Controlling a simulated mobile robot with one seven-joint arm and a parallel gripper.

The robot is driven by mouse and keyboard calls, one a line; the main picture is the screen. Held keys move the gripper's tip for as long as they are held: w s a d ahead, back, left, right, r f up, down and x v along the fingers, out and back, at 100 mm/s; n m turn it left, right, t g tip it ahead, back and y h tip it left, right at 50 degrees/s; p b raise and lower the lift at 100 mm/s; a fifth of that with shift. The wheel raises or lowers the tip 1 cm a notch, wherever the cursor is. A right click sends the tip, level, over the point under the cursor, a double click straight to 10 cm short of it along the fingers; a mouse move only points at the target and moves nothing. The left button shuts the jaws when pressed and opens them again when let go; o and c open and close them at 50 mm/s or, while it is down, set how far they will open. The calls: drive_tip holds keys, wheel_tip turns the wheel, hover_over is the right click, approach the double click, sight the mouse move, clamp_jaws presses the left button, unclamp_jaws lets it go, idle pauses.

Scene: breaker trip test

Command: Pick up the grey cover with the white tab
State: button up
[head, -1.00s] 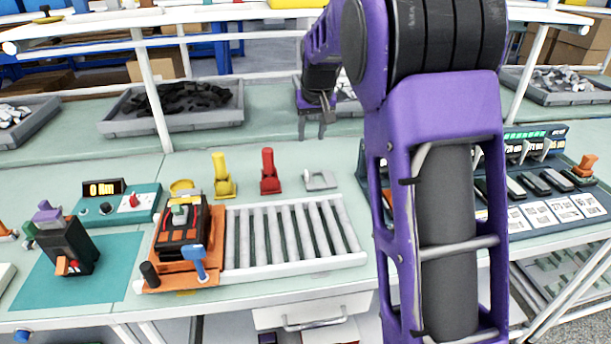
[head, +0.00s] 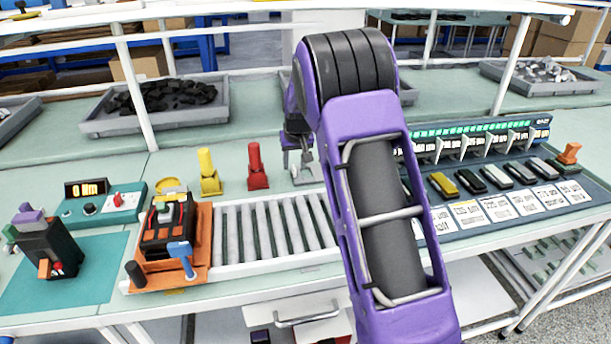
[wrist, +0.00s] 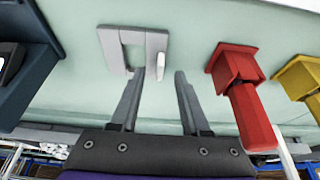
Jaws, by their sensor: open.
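The grey cover (head: 311,177) lies on the green bench behind the roller track, partly hidden by my gripper (head: 299,163) in the head view. In the wrist view the grey cover (wrist: 109,48) is a flat frame with an opening, and its white tab (wrist: 161,66) is at its right side. My gripper (wrist: 160,74) is open, with nothing held. The tab appears between its two fingertips, nearer the left finger, which overlaps the cover's lower edge. Whether a finger touches the cover I cannot tell.
A red piece (head: 257,168) and a yellow piece (head: 208,174) stand left of the cover. The roller track (head: 270,226) is in front, with a black-and-orange device (head: 172,228) at its left end. A breaker panel (head: 470,205) is at right.

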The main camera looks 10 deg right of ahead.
drive_tip(key=shift+x, duration=1.05)
clamp_jaws()
